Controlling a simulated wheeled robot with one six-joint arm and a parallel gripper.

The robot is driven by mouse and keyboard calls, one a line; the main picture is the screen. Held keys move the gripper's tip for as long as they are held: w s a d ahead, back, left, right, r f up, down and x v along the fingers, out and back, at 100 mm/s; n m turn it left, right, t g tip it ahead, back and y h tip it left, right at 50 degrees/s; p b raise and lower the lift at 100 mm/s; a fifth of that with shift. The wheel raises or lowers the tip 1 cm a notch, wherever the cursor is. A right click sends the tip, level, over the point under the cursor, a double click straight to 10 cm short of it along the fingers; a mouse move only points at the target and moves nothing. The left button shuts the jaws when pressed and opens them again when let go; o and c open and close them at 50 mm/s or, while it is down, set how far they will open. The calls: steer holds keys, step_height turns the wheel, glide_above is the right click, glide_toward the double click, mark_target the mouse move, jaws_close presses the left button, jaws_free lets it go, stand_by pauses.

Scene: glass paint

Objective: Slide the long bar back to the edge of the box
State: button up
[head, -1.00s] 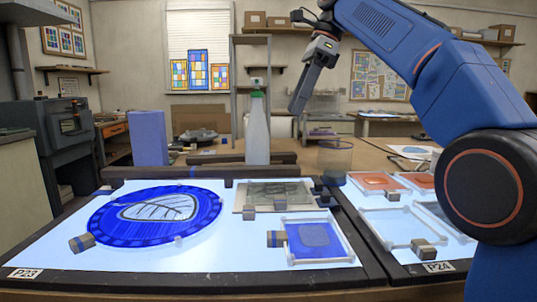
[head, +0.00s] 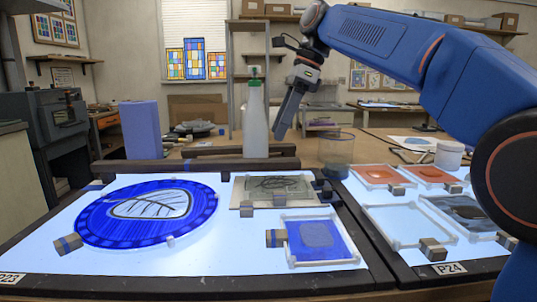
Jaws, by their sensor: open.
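A long dark bar (head: 200,171) with a blue tape mark lies across the back part of the left light box (head: 120,272). It lies roughly parallel to the back edge; its exact gap to that edge cannot be told. A second, shorter dark bar (head: 232,151) lies behind it, partly hidden by the bottle. My gripper (head: 279,137) is open and empty, pointing down in the air above the back right of the long bar, apart from everything. Its fingers are seen nearly edge-on.
A white bottle with a green cap (head: 255,125) and a blue block (head: 140,130) stand behind the long bar. A glass jar (head: 335,150) stands to the right. On the box lie a blue leaf disc (head: 100,228), a drawn panel (head: 270,190) and a framed blue pane (head: 318,238).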

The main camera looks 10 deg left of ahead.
mark_target(266, 160)
steer(key=x, duration=0.8)
steer(key=shift+f, duration=0.1)
